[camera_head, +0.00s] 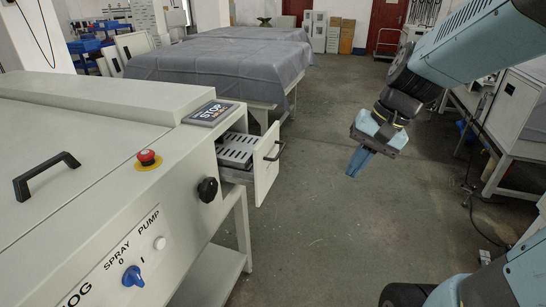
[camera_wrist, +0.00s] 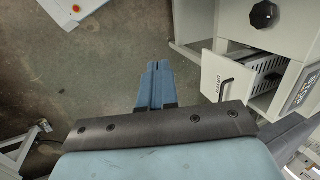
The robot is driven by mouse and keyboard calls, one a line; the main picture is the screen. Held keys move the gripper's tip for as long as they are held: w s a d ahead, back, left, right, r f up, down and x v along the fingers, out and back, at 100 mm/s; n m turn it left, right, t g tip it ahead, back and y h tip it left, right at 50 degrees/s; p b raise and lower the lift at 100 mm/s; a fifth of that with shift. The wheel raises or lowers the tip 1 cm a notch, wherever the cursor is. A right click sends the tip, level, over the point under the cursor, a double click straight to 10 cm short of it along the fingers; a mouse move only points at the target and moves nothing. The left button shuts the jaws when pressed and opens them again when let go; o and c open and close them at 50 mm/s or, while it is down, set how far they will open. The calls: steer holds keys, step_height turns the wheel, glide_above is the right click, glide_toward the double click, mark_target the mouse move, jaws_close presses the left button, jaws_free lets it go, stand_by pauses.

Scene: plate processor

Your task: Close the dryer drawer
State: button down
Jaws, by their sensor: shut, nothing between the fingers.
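The dryer drawer (camera_head: 264,163) is pulled out from the end of the pale grey machine, with its slotted tray (camera_head: 238,149) showing inside. Its front panel has a dark handle (camera_head: 275,151). In the wrist view the drawer front (camera_wrist: 222,85) is at the upper right, with its handle (camera_wrist: 226,86). My gripper (camera_head: 358,163) is to the right of the drawer in the head view, apart from it, over bare floor. Its blue fingers (camera_wrist: 155,86) are together, pointing down, with nothing between them.
The machine's top (camera_head: 80,140) bears a red emergency button (camera_head: 148,157) and a black handle (camera_head: 47,176). A black knob (camera_head: 208,190) is below the drawer's left. Covered tables (camera_head: 220,65) stand behind. The floor between drawer and gripper is clear.

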steer(key=w+a+f+m+g+y, duration=0.2)
steer(key=w+a+f+m+y, duration=0.2)
steer(key=w+f, duration=0.1)
steer(key=m+t+y, duration=0.8)
steer(key=m+y, duration=0.1)
steer(key=m, duration=0.6)
glide_toward(266, 170)
steer(key=x, duration=0.7)
steer(key=shift+w+d, duration=0.1)
